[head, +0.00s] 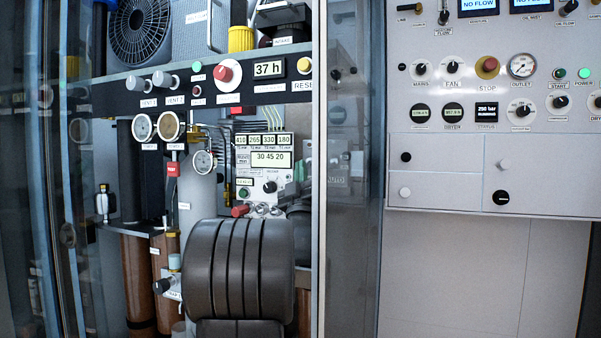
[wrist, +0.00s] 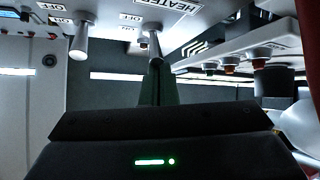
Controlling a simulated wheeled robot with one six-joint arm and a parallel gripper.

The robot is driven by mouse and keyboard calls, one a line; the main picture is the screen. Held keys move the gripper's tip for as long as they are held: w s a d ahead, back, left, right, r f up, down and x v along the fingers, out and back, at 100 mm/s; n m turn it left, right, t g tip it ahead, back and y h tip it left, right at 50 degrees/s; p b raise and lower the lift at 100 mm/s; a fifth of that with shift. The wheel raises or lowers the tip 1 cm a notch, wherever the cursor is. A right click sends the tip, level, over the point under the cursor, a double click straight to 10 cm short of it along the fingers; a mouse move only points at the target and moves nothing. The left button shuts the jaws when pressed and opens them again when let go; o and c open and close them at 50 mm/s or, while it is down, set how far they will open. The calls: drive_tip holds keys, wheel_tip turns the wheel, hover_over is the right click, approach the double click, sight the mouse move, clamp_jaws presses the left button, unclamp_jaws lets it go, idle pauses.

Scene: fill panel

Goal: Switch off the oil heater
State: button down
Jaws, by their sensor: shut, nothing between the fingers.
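A label that reads HEATER (wrist: 165,5) is at the top of the wrist view. A grey toggle lever (wrist: 152,43) hangs from the panel just below it. A second similar lever (wrist: 80,42) hangs to the left, and small labels near both levers read OFF. My gripper (wrist: 157,70) is shut and empty, its fingertips close under the lever by the HEATER label. I cannot tell whether they touch it. In the head view my gripper is hidden behind my dark ribbed arm. I cannot pick out the heater switch there.
A control panel (head: 490,150) with several knobs and a STOP button (head: 487,67) is at the right in the head view. A frame post (head: 318,150) stands between it and the open cabinet. Gauges (head: 142,127) and pipes crowd the cabinet. Round knobs (wrist: 262,52) sit right of my gripper.

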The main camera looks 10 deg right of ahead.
wheel_tip(320, 180, up, 10)
drive_tip(key=p, duration=0.3)
idle(0.3)
wheel_tip(320, 180, down, 10)
drive_tip(key=b, duration=0.2)
idle(0.4)
drive_tip(key=shift+f+b, duration=0.1)
drive_tip(key=shift+b, duration=0.45)
